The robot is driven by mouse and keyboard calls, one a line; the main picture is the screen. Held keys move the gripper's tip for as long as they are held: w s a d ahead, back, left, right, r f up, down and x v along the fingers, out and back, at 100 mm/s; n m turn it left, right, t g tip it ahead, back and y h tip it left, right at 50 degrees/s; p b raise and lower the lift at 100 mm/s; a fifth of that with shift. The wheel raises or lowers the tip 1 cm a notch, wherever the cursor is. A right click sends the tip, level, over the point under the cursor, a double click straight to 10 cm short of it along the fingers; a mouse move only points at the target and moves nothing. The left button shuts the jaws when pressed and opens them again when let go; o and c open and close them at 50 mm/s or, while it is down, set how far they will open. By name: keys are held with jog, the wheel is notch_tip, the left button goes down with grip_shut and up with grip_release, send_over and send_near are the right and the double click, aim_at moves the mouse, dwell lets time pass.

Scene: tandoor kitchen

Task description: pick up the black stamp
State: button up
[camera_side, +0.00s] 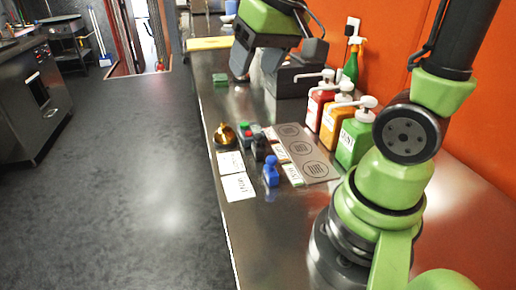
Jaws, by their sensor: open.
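The black stamp (259,148) stands on the steel counter, in a small cluster of stamps. The blue stamp (271,173) stands nearer the camera, and a stamp with red and green parts (245,131) is just behind the black one. My gripper (257,68) is open above the far part of the counter, well beyond the stamps and apart from them. Nothing is seen between its fingers. The lower part of the black stamp is partly hard to make out among its neighbours.
A brass bell (225,135) and white cards (238,187) lie left of the stamps. A grey plate with round marks (314,169) lies to the right. Red, orange and green pump bottles (355,143) stand along the orange wall. A small green block (220,79) lies farther back.

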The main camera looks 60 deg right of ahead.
jog(key=w+d+f+g, duration=0.2)
jog(key=w+d+f, duration=0.3)
jog(key=d+f, duration=0.3)
jog(key=g, duration=0.2)
send_over(258, 134)
jog(key=s, duration=0.1)
jog(key=shift+h, duration=0.3)
jog(key=f, duration=1)
jog(key=shift+a+f, duration=0.1)
jog(key=shift+a, duration=0.2)
jog(key=shift+w+d+f, duration=0.1)
jog(key=shift+w+f, duration=0.05)
jog(key=shift+f, duration=0.85)
jog(key=shift+w+d+f, duration=0.1)
jog(key=shift+w+f, duration=0.1)
jog(key=shift+f, duration=0.85)
jog(key=shift+w+d+f, duration=0.1)
jog(key=shift+w+f, duration=0.05)
jog(key=shift+f, duration=0.85)
jog(key=shift+c, duration=0.5)
jog(key=c, duration=0.9)
